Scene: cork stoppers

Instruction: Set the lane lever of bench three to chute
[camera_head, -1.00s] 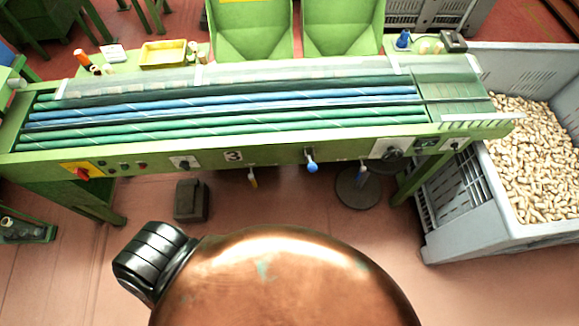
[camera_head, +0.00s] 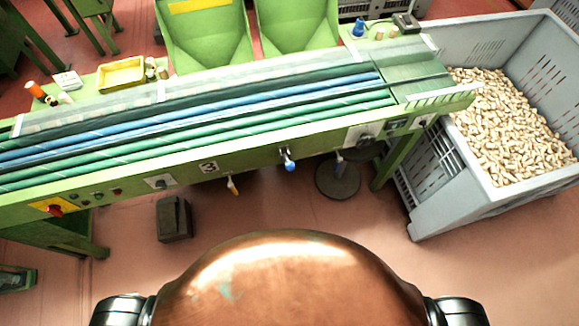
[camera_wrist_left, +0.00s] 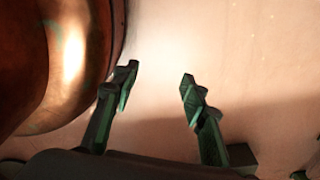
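The green bench with a "3" plate (camera_head: 208,167) runs across the head view, its roller bed on top. A lever with a blue knob (camera_head: 290,165) hangs from its front face, right of the plate. A yellow-tipped handle (camera_head: 232,186) hangs lower, just right of the plate. The lettering beside the lever is too small to read, so I cannot tell which lane it is set to. My left gripper (camera_wrist_left: 158,92) is open and empty in the left wrist view, over bare floor beside my copper-coloured body. Neither gripper shows in the head view.
A grey crate (camera_head: 427,216) full of corks stands at the bench's right end. A dark pedal-like block (camera_head: 174,219) and a round stool or base (camera_head: 338,180) stand on the floor by the bench's front. The floor between me and the bench is otherwise clear.

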